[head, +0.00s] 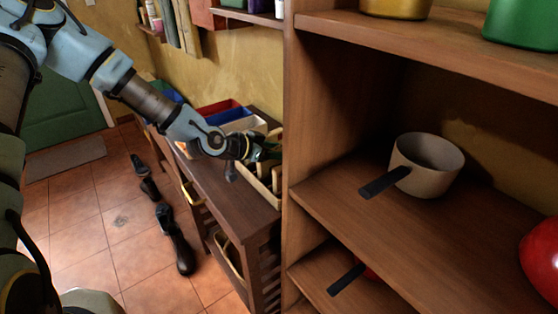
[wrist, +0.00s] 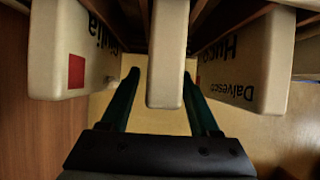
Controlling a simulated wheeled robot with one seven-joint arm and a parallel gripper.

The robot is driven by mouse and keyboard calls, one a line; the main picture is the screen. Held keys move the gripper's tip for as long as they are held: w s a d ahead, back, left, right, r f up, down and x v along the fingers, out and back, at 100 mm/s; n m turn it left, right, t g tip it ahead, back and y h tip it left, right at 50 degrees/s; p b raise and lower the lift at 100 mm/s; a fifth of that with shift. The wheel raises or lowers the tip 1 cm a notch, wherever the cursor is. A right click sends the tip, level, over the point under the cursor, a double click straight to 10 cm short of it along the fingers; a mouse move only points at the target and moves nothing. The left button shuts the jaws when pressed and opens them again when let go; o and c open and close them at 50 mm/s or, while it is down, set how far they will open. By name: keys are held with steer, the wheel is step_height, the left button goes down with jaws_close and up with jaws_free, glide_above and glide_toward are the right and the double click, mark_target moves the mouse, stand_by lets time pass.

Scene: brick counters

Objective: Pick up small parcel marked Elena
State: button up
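In the wrist view, several pale upright parcels stand side by side. The middle parcel (wrist: 165,60) shows only its narrow edge, so no name is readable on it. The left parcel (wrist: 75,55) has a red square and an upside-down name ending in "ulia". The right parcel (wrist: 245,65) has upside-down lettering like "Hugo Dalvesco". No "Elena" is readable. My gripper (wrist: 160,76) is open, with its fingers apart on either side of the middle parcel; contact cannot be told. In the head view my gripper (head: 262,150) is over a pale holder (head: 262,191) on the bench.
The wooden bench (head: 235,190) runs along the yellow wall, with red and white bins (head: 215,108) behind. A tall shelf (head: 335,120) with a pot (head: 428,165) stands close on the right. Dark shoes (head: 180,250) lie on the tiled floor at left.

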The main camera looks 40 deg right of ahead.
jaws_close()
stand_by(0.3)
stand_by(0.3)
